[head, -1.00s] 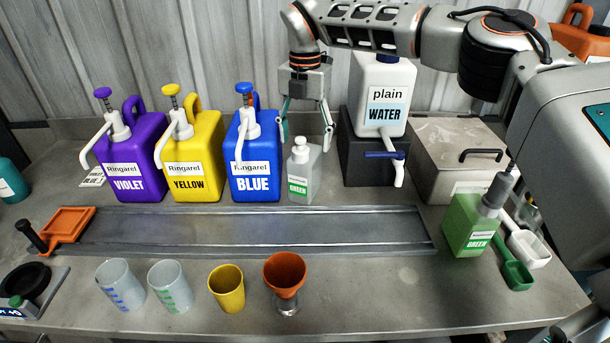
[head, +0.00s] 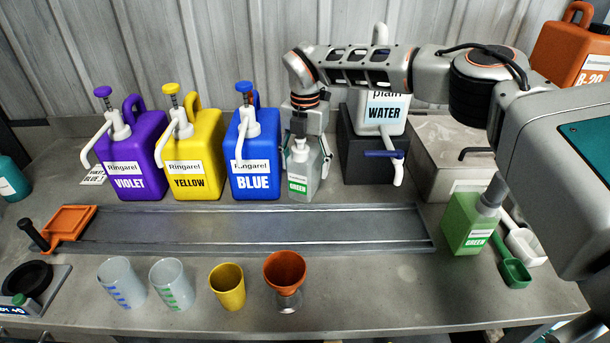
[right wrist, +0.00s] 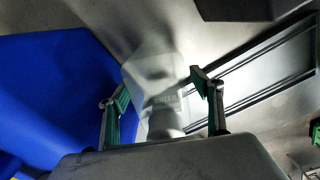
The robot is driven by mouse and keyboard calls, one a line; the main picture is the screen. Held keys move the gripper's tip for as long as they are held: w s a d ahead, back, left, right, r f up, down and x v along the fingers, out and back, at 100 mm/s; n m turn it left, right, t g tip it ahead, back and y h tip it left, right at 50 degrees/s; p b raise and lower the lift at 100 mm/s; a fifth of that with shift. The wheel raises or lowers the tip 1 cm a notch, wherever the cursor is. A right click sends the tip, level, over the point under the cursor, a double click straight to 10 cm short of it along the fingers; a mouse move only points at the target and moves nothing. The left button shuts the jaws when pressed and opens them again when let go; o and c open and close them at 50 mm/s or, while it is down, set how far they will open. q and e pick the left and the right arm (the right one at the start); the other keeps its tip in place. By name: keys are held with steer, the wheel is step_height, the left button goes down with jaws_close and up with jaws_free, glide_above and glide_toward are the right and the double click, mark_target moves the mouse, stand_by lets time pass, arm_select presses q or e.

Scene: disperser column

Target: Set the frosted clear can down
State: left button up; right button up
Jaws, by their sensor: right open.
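The frosted clear can (head: 309,181), with a green-and-white GREEN label, stands upright on the worktop just right of the blue BLUE jug (head: 255,160). My right gripper (head: 306,158) points down over it, open, with one finger on each side of its upper part. In the right wrist view the pale can (right wrist: 152,75) shows between the two spread fingers of the gripper (right wrist: 162,88). I cannot tell whether either finger touches it. My left gripper is not in view.
The plain WATER container (head: 384,112) on its dark stand (head: 365,165) is close on the right. The metal rail tray (head: 250,229) runs in front. Cups, including a yellow one (head: 228,288), line the front. A solid green can (head: 465,222) stands at the right.

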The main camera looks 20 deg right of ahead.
steer(key=c, duration=1.3)
steer(key=shift+r, duration=0.15)
